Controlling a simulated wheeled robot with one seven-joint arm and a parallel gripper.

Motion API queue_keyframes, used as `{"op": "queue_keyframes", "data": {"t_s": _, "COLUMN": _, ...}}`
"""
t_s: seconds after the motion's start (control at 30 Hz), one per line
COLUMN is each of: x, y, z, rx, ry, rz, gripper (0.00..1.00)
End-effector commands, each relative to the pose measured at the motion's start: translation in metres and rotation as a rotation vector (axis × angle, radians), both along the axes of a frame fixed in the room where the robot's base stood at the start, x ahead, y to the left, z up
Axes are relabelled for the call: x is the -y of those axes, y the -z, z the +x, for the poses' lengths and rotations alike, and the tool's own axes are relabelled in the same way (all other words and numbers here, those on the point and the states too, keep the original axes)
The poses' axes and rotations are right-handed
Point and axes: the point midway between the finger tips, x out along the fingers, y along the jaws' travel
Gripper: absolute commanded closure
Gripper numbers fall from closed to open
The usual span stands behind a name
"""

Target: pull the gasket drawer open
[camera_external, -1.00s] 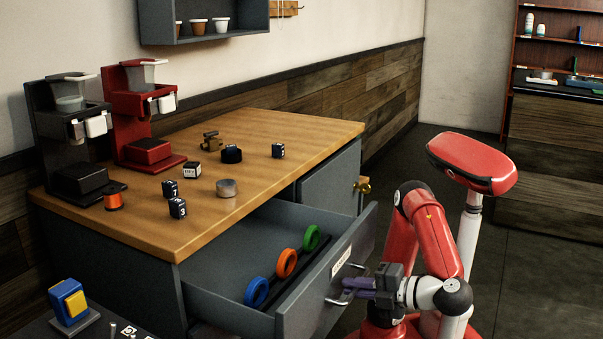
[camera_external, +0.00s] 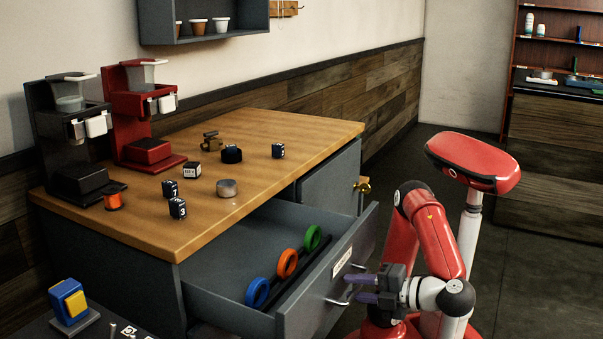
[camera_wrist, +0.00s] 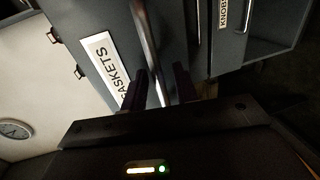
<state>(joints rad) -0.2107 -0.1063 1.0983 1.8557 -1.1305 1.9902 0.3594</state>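The gasket drawer (camera_external: 318,303) stands pulled out of the grey cabinet, with a blue ring (camera_external: 257,292), an orange ring (camera_external: 287,263) and a green ring (camera_external: 312,238) standing in it. Its front also shows in the wrist view with the GASKETS label (camera_wrist: 108,66). My gripper (camera_external: 357,288) is at the drawer front, its purple fingers spread apart. In the wrist view my gripper (camera_wrist: 160,88) has one finger on each side of the metal handle (camera_wrist: 147,38), with gaps between them. It is open and holds nothing.
The wooden worktop (camera_external: 250,135) above carries a black brewer (camera_external: 70,135), a red brewer (camera_external: 142,115), several small labelled cubes and a grey puck (camera_external: 227,188). A KNOBS label (camera_wrist: 222,14) is on a neighbouring front. Open floor (camera_external: 540,275) lies to the right.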

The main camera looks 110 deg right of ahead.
Motion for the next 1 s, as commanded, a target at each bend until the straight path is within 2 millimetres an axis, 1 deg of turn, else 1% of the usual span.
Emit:
{"op": "queue_keyframes", "data": {"t_s": 0.5, "x": -0.018, "y": -0.006, "z": -0.018, "rx": 0.000, "ry": 0.004, "rz": 0.002, "gripper": 0.71}}
{"op": "queue_keyframes", "data": {"t_s": 0.6, "x": -0.019, "y": -0.034, "z": -0.019, "rx": 0.003, "ry": 0.001, "rz": 0.004, "gripper": 0.71}}
{"op": "queue_keyframes", "data": {"t_s": 0.63, "x": -0.019, "y": -0.040, "z": -0.019, "rx": 0.003, "ry": 0.001, "rz": 0.003, "gripper": 0.71}}
{"op": "queue_keyframes", "data": {"t_s": 0.67, "x": -0.019, "y": -0.046, "z": -0.019, "rx": 0.005, "ry": 0.001, "rz": 0.003, "gripper": 0.64}}
{"op": "queue_keyframes", "data": {"t_s": 0.7, "x": -0.019, "y": -0.053, "z": -0.019, "rx": 0.006, "ry": 0.001, "rz": 0.003, "gripper": 0.61}}
{"op": "queue_keyframes", "data": {"t_s": 0.73, "x": -0.019, "y": -0.058, "z": -0.019, "rx": 0.008, "ry": 0.002, "rz": 0.003, "gripper": 0.71}}
{"op": "queue_keyframes", "data": {"t_s": 0.87, "x": -0.018, "y": -0.071, "z": -0.018, "rx": 0.003, "ry": 0.002, "rz": 0.002, "gripper": 0.71}}
{"op": "queue_keyframes", "data": {"t_s": 1.0, "x": -0.018, "y": -0.076, "z": -0.018, "rx": 0.002, "ry": 0.001, "rz": 0.001, "gripper": 0.71}}
